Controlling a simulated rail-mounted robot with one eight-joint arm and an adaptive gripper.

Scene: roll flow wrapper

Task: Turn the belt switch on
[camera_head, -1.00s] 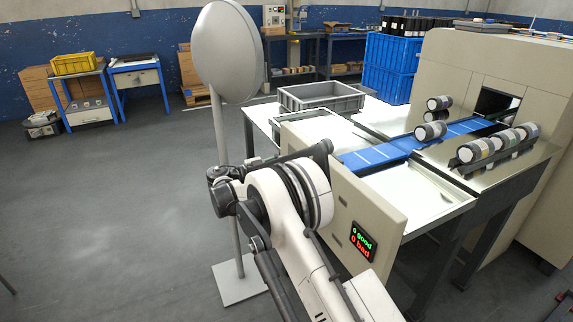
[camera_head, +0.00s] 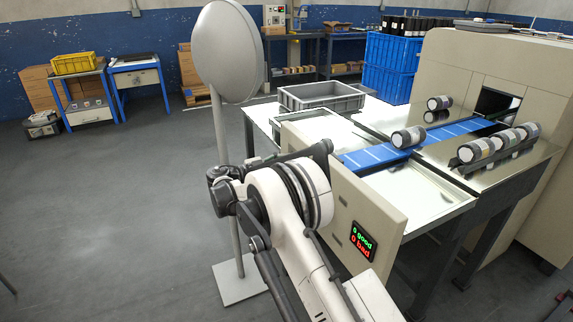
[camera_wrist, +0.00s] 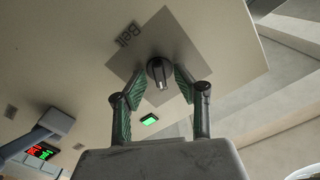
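The belt switch (camera_wrist: 157,70) is a dark round knob with a lighter grip bar. It sits on a grey square plate (camera_wrist: 178,44) marked "Belt" in the wrist view. Its bar points roughly down in the picture. My gripper (camera_wrist: 161,84) is open, with one green-padded finger on each side of the knob and visible gaps between. A small rectangular light (camera_wrist: 149,119) glows green below the knob. In the head view, the blue belt (camera_head: 370,157) carries a dark roll with pale ends (camera_head: 408,137). My arm hides the switch and gripper there.
A display (camera_head: 362,241) on the beige panel reads 0 good and 0 bad; it also shows in the wrist view (camera_wrist: 42,151). Several rolls (camera_head: 475,150) lie in a rack right of the belt. A grey crate (camera_head: 320,106) stands behind the panel.

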